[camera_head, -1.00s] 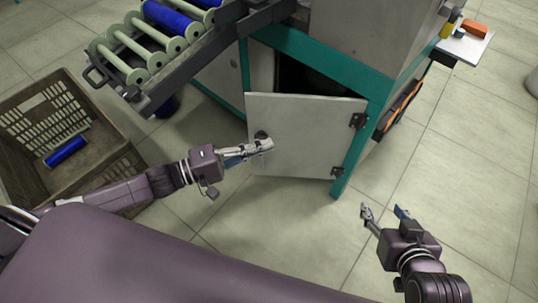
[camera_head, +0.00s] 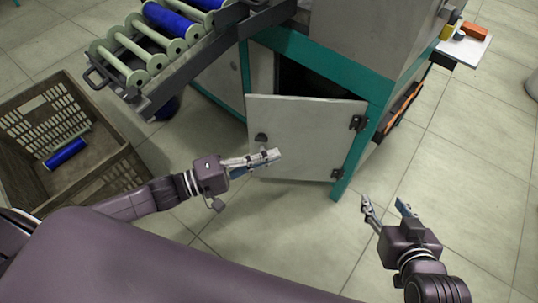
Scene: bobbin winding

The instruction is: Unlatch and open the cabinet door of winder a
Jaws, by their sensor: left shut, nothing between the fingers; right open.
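The winder's cabinet door (camera_head: 303,132) is a pale panel hinged on its right side to the teal frame (camera_head: 355,83). It stands ajar, with a dark gap along its top and left. A dark latch (camera_head: 261,138) sits near its left edge. My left gripper (camera_head: 277,155) is shut and empty, in front of the door's lower left part, just below the latch. I cannot tell whether it touches the door. My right gripper (camera_head: 384,203) is open and empty over the floor, right of and below the door.
A brown crate (camera_head: 112,170) with a blue bobbin (camera_head: 65,153) stands at the left. A rack (camera_head: 190,62) of bobbins juts out at the upper left. A white shelf (camera_head: 468,47) with small coloured items is at the upper right. The floor before the door is clear.

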